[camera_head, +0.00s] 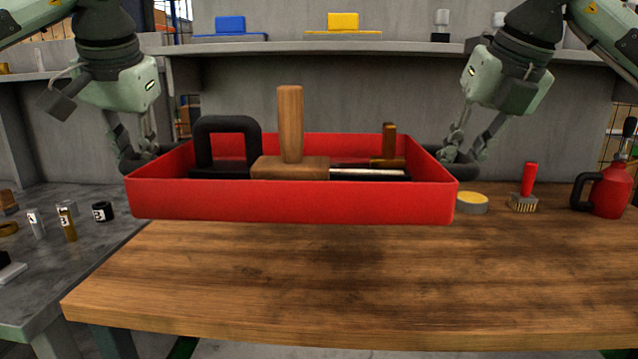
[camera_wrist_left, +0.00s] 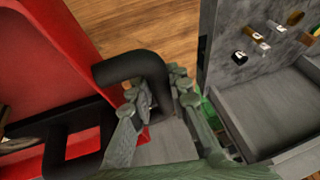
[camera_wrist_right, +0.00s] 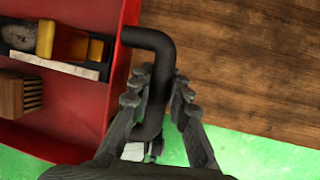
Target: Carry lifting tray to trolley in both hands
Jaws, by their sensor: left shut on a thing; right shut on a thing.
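The red lifting tray (camera_head: 290,201) hangs level above the wooden bench, with a soft shadow beneath it. My left gripper (camera_head: 138,160) is shut on the tray's black left handle, which shows in the left wrist view (camera_wrist_left: 130,66). My right gripper (camera_head: 458,155) is shut on the black right handle, which shows in the right wrist view (camera_wrist_right: 158,50). The right wrist view also shows a brush (camera_wrist_right: 20,95) inside the tray.
The wooden bench (camera_head: 350,290) is bare in front. A yellow-topped tin (camera_head: 471,202), a red-handled brush (camera_head: 525,190) and a red oil can (camera_head: 608,190) stand on its right. A grey table (camera_head: 60,260) at left carries small labelled parts. A grey shelf (camera_head: 330,47) runs behind.

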